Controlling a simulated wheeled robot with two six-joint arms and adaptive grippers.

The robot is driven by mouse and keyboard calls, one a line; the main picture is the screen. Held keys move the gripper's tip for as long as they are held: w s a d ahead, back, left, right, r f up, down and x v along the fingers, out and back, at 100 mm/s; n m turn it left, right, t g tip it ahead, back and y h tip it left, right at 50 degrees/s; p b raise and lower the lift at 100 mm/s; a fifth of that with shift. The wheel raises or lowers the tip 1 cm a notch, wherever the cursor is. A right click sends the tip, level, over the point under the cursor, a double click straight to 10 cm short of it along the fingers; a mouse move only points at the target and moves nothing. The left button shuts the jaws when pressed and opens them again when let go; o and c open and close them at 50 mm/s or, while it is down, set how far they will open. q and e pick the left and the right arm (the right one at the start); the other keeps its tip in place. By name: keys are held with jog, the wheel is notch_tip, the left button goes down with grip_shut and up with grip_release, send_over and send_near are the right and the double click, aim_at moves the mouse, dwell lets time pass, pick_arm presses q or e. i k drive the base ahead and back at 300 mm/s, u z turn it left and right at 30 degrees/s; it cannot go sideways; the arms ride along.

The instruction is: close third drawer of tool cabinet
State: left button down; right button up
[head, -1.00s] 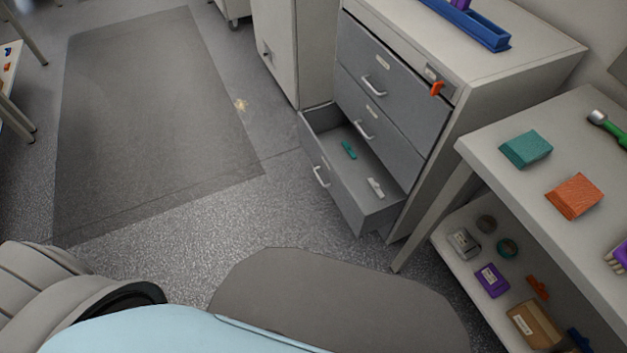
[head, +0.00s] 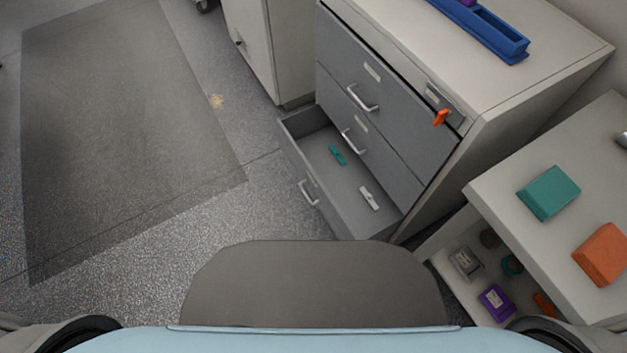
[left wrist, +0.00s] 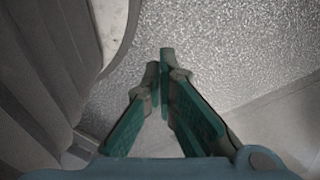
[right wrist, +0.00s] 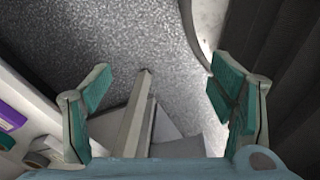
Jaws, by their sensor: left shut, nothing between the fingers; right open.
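The grey tool cabinet (head: 480,140) stands right of centre in the head view. Its third drawer (head: 336,185), the lowest one, is pulled out and holds a teal item (head: 337,155) and a white item (head: 369,198). The drawer's handle (head: 308,194) is on its front face. The two drawers above are shut. My left gripper (left wrist: 160,62) is shut and empty above the speckled floor in the left wrist view. My right gripper (right wrist: 158,85) is open and empty in the right wrist view. Neither gripper shows in the head view, and neither touches the drawer.
A table (head: 480,187) with a teal block (head: 548,192) and an orange block (head: 604,254) stands right of the cabinet, with a loaded lower shelf. A blue tray (head: 490,38) is on the cabinet top. A dark floor mat (head: 120,130) lies left. The floor before the drawer is clear.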

aim_at(307, 136)
jog(key=z, duration=0.55)
jog(key=k, duration=1.25)
jog(key=u, duration=0.3)
jog(key=i, duration=0.65)
jog(key=u, duration=0.65)
jog(key=i, duration=0.95)
jog(key=z, duration=0.8)
jog(key=i, duration=0.45)
jog(key=z, duration=0.4)
